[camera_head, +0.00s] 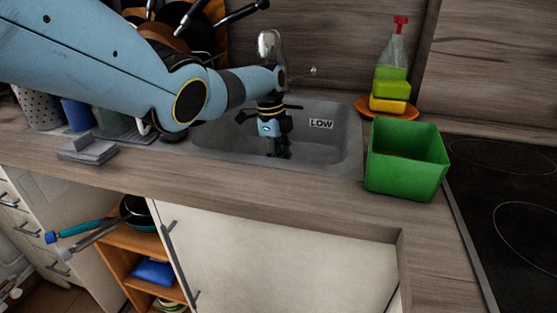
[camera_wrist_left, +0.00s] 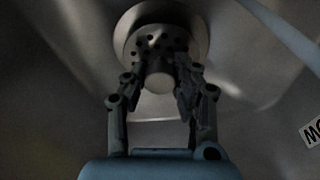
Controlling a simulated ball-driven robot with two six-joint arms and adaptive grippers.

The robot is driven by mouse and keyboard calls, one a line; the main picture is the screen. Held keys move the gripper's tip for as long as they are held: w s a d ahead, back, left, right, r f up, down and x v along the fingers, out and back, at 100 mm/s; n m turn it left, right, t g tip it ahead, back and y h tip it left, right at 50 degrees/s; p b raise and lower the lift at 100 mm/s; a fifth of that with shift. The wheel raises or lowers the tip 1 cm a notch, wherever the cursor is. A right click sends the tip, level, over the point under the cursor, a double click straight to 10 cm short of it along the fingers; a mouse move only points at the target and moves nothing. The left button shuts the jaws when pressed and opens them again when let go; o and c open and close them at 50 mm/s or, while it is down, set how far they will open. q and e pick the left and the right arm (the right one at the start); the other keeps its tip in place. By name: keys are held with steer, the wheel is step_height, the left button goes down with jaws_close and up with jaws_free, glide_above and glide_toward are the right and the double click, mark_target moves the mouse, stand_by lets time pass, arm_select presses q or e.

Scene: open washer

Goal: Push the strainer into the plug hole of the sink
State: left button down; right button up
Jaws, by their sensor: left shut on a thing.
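The grey sink (camera_head: 335,148) is set into the wooden counter, with a "LOW" label on its wall. My left gripper (camera_head: 279,155) reaches down into the sink, pointing at its floor. In the left wrist view, my left gripper (camera_wrist_left: 160,80) is shut on the knob of the strainer (camera_wrist_left: 148,42), a round metal disc with dark holes. The strainer is at the plug hole (camera_wrist_left: 196,28), whose lighter rim shows around it. I cannot tell how deep the strainer sits. The strainer is hidden in the head view. My right gripper is not in view.
A green open box (camera_head: 408,160) stands on the counter right of the sink, in front of a spray bottle with sponges (camera_head: 391,85). A black hob (camera_head: 510,190) is at far right. A grey holder (camera_head: 88,149) and cups are at left.

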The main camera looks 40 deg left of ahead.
arm_select(q)
steer(key=shift+f+b, duration=0.6)
steer(key=shift+f, duration=0.2)
steer(key=c, duration=1)
jaws_free()
steer(key=shift+o, duration=0.2)
steer(key=r+p, duration=0.2)
steer(key=r, duration=0.1)
steer(key=r+p, duration=0.2)
steer(key=shift+s+a, duration=0.1)
steer(key=shift+a, duration=0.3)
step_height(320, 180, up, 12)
steer(key=a, duration=0.1)
steer(key=shift+s+a, duration=0.15)
steer(key=shift+a, duration=0.25)
